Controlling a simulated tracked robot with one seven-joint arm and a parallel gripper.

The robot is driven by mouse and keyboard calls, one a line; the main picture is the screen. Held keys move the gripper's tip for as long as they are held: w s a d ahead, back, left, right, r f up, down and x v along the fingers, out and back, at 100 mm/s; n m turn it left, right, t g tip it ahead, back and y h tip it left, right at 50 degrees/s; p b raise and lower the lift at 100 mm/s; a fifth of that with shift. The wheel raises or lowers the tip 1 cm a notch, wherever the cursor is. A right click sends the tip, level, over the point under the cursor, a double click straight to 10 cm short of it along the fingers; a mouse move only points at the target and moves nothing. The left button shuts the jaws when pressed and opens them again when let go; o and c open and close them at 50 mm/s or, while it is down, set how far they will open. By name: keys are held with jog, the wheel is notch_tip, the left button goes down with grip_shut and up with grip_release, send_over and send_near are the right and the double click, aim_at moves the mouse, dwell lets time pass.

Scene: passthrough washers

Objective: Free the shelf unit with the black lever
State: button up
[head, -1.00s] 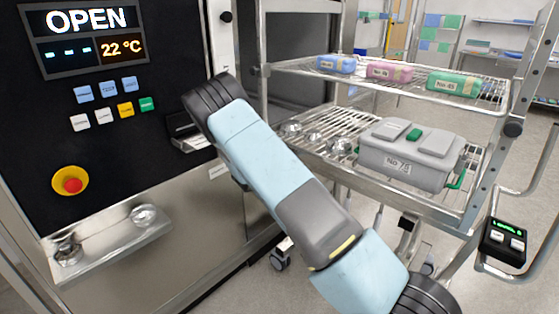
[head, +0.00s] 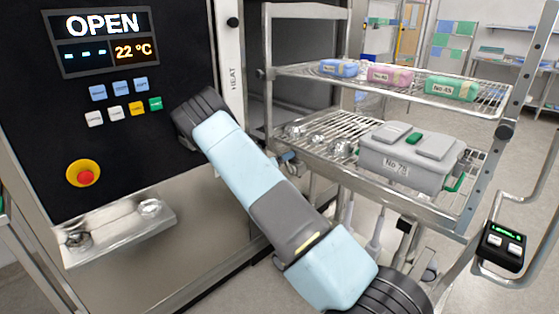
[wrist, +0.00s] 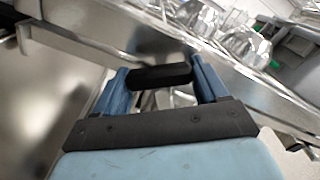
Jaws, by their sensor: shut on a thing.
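The shelf unit (head: 300,70) is a wheeled wire rack beside the machine's open front. The black lever (wrist: 160,76) shows in the wrist view as a short dark bar under the metal edge of the unit. My gripper (wrist: 163,84) is shut on it, with one blue finger at each end of the bar. In the head view my arm hides most of the lever area, and I cannot make out the lever there.
The machine (head: 180,40) stands at left with an OPEN display, a red stop button (head: 86,174) and a steel ledge (head: 120,232). The unit carries a grey bin (head: 410,165), coloured packs (head: 452,89) and shiny metal items. A handle with a small control box (head: 502,246) juts out at right.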

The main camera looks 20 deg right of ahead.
jog(key=shift+d, duration=0.1)
jog(key=o, duration=1.4)
jog(key=shift+w, duration=0.1)
jog(key=v, duration=1.4)
jog(key=shift+w, duration=0.1)
